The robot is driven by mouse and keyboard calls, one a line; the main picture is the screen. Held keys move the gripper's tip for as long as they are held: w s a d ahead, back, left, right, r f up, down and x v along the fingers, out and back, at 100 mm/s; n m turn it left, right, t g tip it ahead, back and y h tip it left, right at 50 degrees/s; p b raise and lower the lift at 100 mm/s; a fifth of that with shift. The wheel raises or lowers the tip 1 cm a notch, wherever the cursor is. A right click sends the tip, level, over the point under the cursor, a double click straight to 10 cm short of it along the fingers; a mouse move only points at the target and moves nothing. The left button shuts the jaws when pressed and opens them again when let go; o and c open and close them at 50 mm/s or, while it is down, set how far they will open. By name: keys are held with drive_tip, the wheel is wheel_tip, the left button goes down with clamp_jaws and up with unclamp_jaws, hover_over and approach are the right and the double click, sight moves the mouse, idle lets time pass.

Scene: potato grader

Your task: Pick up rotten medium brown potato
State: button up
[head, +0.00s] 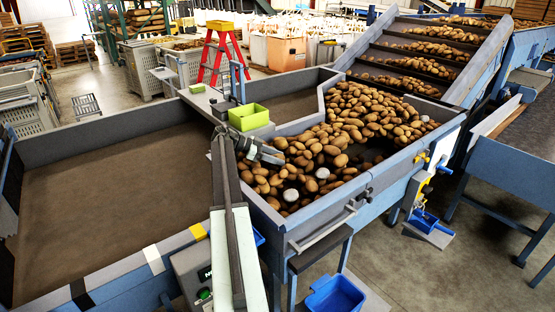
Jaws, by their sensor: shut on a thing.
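My gripper (271,155) reaches right from the end of my arm, at the left edge of a heap of brown potatoes (360,118) in the grader's hopper. Its jaws are shut on a potato, but the held potato is small and hard to tell apart from the potatoes behind it. I cannot tell from this view whether it is rotten. Another brown potato (281,143) shows just beyond the jaws. A few pale, greyish lumps, one of them a whitish lump (290,195), lie among the brown potatoes.
A green open box (248,117) stands on the ledge just behind my gripper. A wide empty brown belt (110,205) lies to the left. A sloped conveyor (425,55) carries potatoes at the back right. A blue bin (335,295) is low in front.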

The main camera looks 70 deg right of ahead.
sight(277, 155)
wheel_tip(277, 155, up, 10)
drive_tip(key=p, duration=0.8)
drive_tip(key=shift+f+p, duration=0.25)
drive_tip(key=shift+p, duration=0.05)
drive_tip(key=shift+f, duration=0.15)
